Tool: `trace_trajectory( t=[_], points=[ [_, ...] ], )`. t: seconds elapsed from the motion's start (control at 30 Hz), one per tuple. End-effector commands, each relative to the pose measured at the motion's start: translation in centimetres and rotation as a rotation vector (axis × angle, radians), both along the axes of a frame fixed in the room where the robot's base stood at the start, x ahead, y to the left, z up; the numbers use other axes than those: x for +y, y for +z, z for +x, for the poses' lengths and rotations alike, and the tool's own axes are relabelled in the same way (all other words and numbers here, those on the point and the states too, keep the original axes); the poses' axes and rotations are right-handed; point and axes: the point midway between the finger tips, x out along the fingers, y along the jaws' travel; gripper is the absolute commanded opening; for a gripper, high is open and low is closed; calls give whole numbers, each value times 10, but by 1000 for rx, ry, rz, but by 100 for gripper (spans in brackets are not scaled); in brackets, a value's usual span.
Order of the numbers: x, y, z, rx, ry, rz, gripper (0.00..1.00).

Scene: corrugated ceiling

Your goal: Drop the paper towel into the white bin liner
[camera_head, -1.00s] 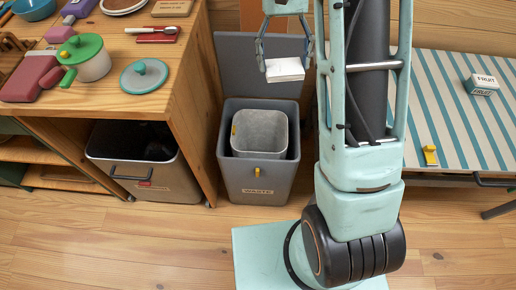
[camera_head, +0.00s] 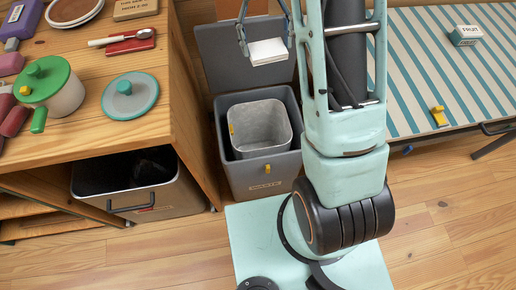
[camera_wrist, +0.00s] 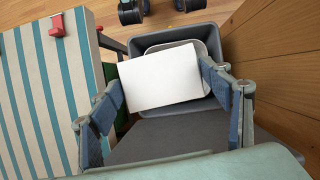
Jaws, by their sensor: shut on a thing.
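The paper towel (camera_head: 267,51) is a white, flat, block-like piece. My gripper (camera_head: 266,46) is shut on it, with one finger at each side. In the head view, it hangs in front of the raised grey lid, above the back part of the bin. The white bin liner (camera_head: 260,122), pale grey in this light, stands open inside the grey waste bin (camera_head: 265,178). In the wrist view, the towel (camera_wrist: 162,80) covers much of the liner (camera_wrist: 203,52); the liner's far and right edges show beyond it.
The bin's raised lid (camera_head: 240,62) stands behind the opening. A wooden counter (camera_head: 150,125) with a pot and dishes is at left, with another bin (camera_head: 140,195) below. A striped bench (camera_head: 425,75) is at right.

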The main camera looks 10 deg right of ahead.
Motion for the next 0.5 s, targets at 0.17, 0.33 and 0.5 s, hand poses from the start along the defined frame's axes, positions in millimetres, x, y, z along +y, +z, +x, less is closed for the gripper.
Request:
trace_trajectory(
  t=[0.17, 0.33, 0.5],
  points=[
    [-2, -94, -1, 7, 113, -9, 45],
    [-1, -164, -2, 7, 228, -8, 45],
    [0, -221, -3, 7, 327, -3, 45]
  ],
)
